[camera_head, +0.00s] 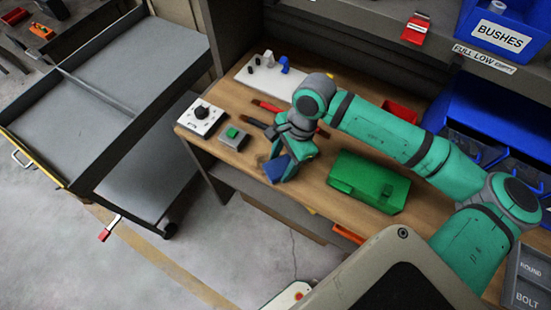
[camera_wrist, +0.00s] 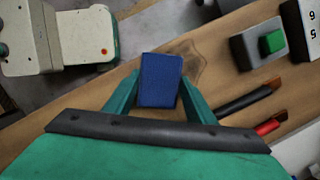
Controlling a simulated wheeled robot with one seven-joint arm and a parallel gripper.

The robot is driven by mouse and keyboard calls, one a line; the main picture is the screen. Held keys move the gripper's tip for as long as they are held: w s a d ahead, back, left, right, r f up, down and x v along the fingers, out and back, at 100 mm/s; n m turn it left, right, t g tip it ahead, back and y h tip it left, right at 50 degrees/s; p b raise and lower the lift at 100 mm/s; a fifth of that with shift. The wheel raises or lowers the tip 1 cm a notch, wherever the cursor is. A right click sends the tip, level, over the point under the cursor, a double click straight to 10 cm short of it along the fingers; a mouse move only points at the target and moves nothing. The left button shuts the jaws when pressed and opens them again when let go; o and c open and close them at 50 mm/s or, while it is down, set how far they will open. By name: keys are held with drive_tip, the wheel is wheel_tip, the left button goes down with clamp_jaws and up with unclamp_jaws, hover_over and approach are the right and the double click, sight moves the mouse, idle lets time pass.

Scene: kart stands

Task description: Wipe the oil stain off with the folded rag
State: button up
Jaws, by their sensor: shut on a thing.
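The folded rag (camera_wrist: 160,80) is a blue, flat-sided block. It sits between the two fingers of my gripper (camera_wrist: 160,92), which is shut on it. In the head view the blue rag (camera_head: 277,168) shows below my gripper (camera_head: 284,164), over the front edge area of the wooden bench. The oil stain (camera_wrist: 196,62) is a brownish patch on the wood, beside and partly behind the rag in the wrist view. The rag hides part of it. I cannot tell whether the rag touches the wood.
A green case (camera_head: 368,181) lies on the bench right of my gripper. A grey box with a green button (camera_head: 233,135) and a white dial box (camera_head: 201,116) stand left. Red-handled and dark tools (camera_wrist: 250,100) lie close by. Blue bins (camera_head: 490,125) stand right.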

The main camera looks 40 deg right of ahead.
drive_tip(key=shift+s+d+f, duration=0.1)
drive_tip(key=shift+s+d, duration=0.05)
drive_tip(key=shift+s, duration=0.3)
drive_tip(key=shift+r, duration=3)
drive_tip(key=shift+r, duration=0.15)
drive_tip(key=shift+r, duration=1.4)
drive_tip(key=shift+w+f, duration=0.1)
drive_tip(key=shift+f, duration=0.1)
drive_tip(key=shift+f, duration=3.3)
